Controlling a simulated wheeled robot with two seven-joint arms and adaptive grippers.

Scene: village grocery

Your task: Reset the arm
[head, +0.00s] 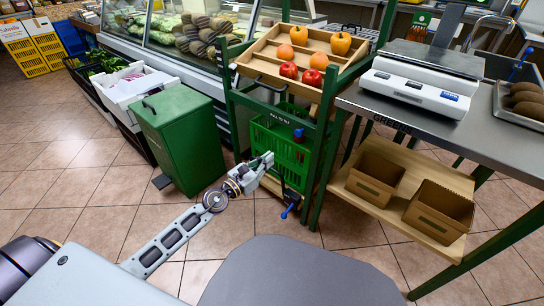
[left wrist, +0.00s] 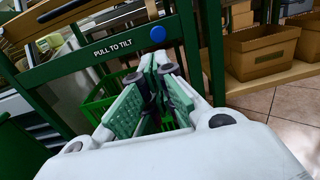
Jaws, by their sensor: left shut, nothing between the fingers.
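My left gripper (head: 264,164) reaches in from the left in the head view and is in front of the green rack (head: 325,130). Its fingers (left wrist: 154,72) are shut with nothing held, as the left wrist view shows. They point toward the rack's "PULL TO TILT" bar and the green crate (head: 268,142); I cannot tell whether they touch anything. My right gripper is not in view.
A steel counter (head: 480,125) with a scale (head: 420,82) stands right, above cardboard boxes (head: 375,178). Tiled floor (head: 100,190) is clear at left.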

